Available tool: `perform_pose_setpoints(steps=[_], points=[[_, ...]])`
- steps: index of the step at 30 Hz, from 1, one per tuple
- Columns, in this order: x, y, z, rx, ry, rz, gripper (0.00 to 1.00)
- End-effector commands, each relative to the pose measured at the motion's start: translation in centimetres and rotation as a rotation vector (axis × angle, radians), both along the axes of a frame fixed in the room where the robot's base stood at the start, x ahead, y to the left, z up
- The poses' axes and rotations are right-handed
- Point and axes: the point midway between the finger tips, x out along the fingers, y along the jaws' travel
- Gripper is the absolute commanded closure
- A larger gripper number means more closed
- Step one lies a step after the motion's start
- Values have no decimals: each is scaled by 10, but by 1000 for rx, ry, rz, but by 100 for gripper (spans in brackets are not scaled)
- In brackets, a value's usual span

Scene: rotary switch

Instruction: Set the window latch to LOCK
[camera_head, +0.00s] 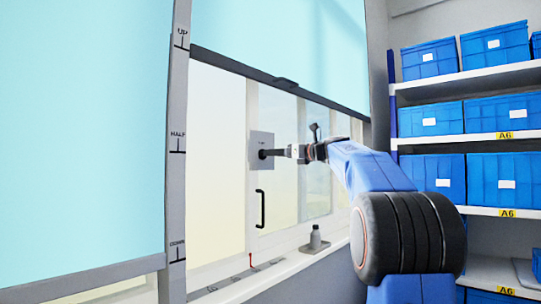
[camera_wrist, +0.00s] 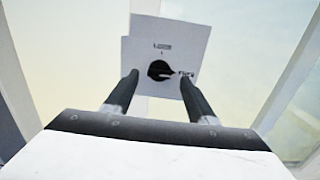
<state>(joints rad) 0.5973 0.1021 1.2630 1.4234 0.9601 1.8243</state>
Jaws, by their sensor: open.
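The window latch is a black rotary knob (camera_wrist: 160,71) on a square grey plate (camera_wrist: 195,40). The plate also shows on the window frame in the head view (camera_head: 262,138). In the wrist view a blurred label that looks like LOCK stands above the knob with a small tick under it. Another label at the right is partly hidden by a finger. A pale mark on the knob points right, toward that label. My gripper (camera_wrist: 158,84) is open, with one finger on each side of the knob as seen from the wrist. Contact cannot be told.
A black window handle (camera_head: 260,209) is below the plate. A blind with a dark bottom bar (camera_head: 285,82) hangs above my arm. Shelves of blue boxes (camera_head: 430,118) stand at the right.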

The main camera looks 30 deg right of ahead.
Motion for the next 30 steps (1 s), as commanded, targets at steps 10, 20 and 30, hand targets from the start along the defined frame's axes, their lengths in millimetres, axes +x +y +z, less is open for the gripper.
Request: perform_pose_setpoints(steps=[10, 20, 30], points=[[31, 12, 0, -1, 0, 1, 47], [32, 12, 0, -1, 0, 0, 49], [32, 12, 0, -4, -1, 0, 88]])
